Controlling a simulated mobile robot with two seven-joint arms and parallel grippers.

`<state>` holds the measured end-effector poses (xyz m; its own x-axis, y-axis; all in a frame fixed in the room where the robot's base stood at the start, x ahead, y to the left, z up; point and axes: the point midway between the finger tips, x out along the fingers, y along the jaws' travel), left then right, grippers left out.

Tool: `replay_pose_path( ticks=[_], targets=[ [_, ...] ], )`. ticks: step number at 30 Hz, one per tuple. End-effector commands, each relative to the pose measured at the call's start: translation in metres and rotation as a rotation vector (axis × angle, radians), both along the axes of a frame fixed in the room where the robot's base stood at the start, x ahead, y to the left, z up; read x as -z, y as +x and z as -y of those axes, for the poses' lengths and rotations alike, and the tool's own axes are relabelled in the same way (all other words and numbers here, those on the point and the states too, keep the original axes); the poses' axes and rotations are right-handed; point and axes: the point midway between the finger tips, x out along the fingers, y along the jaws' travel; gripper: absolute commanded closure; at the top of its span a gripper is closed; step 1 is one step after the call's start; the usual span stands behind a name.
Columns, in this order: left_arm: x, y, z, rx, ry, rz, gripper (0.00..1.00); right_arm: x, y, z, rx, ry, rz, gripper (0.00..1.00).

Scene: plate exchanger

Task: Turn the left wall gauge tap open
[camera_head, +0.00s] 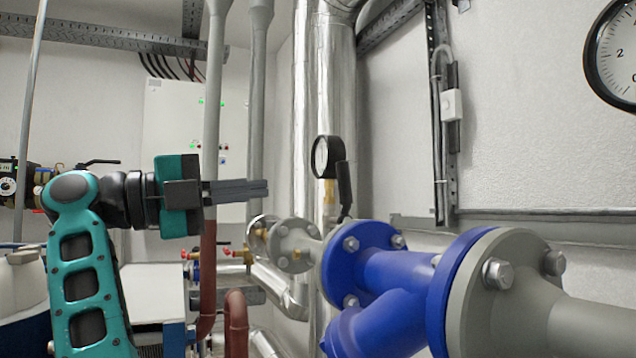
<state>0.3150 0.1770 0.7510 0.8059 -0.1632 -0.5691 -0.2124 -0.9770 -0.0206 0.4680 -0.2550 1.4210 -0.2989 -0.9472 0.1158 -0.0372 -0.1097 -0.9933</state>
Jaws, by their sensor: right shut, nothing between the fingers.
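A small round gauge (321,157) with a black rim stands in the middle of the view, seen at a slant. Below it is a brass fitting (329,192). A black lever (344,187) stands roughly upright just right of the fitting; I take it to be the tap handle.
A large blue flanged valve body (385,268) and a grey flange (500,290) fill the lower right. Grey pipes (257,120) and a shiny clad pipe (345,90) rise behind. A large gauge (615,55) is cut off at the upper right. A white cabinet (172,120) stands at the back left.

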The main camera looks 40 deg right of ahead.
Motion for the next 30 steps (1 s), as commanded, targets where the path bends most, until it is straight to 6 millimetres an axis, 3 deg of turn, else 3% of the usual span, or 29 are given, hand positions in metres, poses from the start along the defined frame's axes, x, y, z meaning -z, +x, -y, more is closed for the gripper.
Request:
replay_pose_path(
  ticks=[9, 15, 30],
  targets=[
    [0.001, 0.0, 0.0, 0.0, 0.0, 0.001, 1.0, -0.008, -0.022, 0.064, 0.006, -0.002, 0.004, 1.0],
    [-0.001, 0.0, 0.0, -0.001, -0.001, 0.001, 1.0, -0.012, -0.029, 0.09, 0.004, -0.003, 0.003, 1.0],
    [-0.002, 0.001, 0.0, -0.001, -0.001, 0.002, 1.0, -0.012, -0.031, 0.098, 0.002, -0.003, 0.002, 1.0]
  ],
)
